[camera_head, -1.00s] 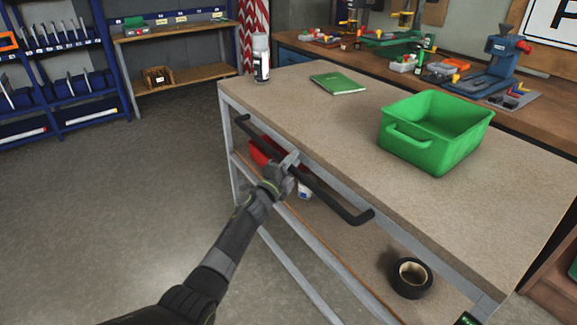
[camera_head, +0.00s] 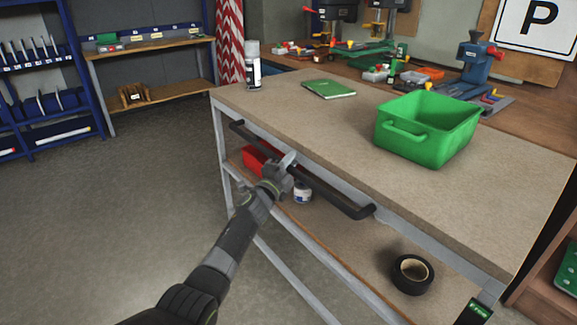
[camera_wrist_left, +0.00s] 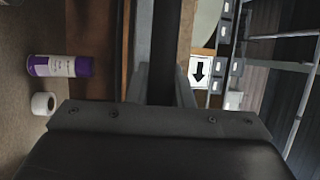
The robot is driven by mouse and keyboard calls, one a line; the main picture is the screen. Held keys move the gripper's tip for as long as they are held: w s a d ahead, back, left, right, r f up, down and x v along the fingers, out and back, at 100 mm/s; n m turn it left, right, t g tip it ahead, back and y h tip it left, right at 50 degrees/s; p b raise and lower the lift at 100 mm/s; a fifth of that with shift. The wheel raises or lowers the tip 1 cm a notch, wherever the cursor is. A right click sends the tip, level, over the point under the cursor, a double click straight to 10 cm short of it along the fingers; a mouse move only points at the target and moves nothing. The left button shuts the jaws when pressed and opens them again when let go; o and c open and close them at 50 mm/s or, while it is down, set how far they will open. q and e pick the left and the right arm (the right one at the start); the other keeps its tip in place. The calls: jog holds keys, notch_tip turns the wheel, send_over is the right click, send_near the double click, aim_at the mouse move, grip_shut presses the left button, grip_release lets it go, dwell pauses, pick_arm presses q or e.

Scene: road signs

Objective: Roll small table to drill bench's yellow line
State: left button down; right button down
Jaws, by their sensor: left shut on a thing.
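The small table (camera_head: 300,118) has a tan top, a grey metal frame and a lower shelf (camera_head: 365,250). A black push handle (camera_head: 335,195) runs along its near side. My left gripper (camera_head: 284,170) is shut on this handle near its middle; the black bar (camera_wrist_left: 162,60) also shows between the fingers in the left wrist view. The drill bench (camera_head: 540,112), with a wooden top, stands behind the table at the back right. The yellow line cannot be seen. My right gripper is out of view.
On the tabletop are a green bin (camera_head: 425,130), a green book (camera_head: 329,89) and a spray can (camera_head: 252,65). The lower shelf holds black tape (camera_head: 412,273) and a red box (camera_head: 258,158). Blue shelving (camera_head: 50,80) stands at the left. The floor (camera_head: 120,215) left of the table is clear.

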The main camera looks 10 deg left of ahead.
pick_arm(q)
jog(key=shift+d+r, duration=0.1)
jog(key=c, duration=1.3)
grip_release()
jog(key=shift+w+d, duration=0.1)
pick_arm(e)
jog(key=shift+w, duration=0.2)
pick_arm(q)
jog(key=shift+s+a+f+p, duration=0.25)
jog(key=shift+s+p, duration=0.15)
jog(key=shift+p, duration=0.1)
jog(key=p+v, duration=0.5)
jog(key=v, duration=1.1)
jog(key=shift+s, duration=0.3)
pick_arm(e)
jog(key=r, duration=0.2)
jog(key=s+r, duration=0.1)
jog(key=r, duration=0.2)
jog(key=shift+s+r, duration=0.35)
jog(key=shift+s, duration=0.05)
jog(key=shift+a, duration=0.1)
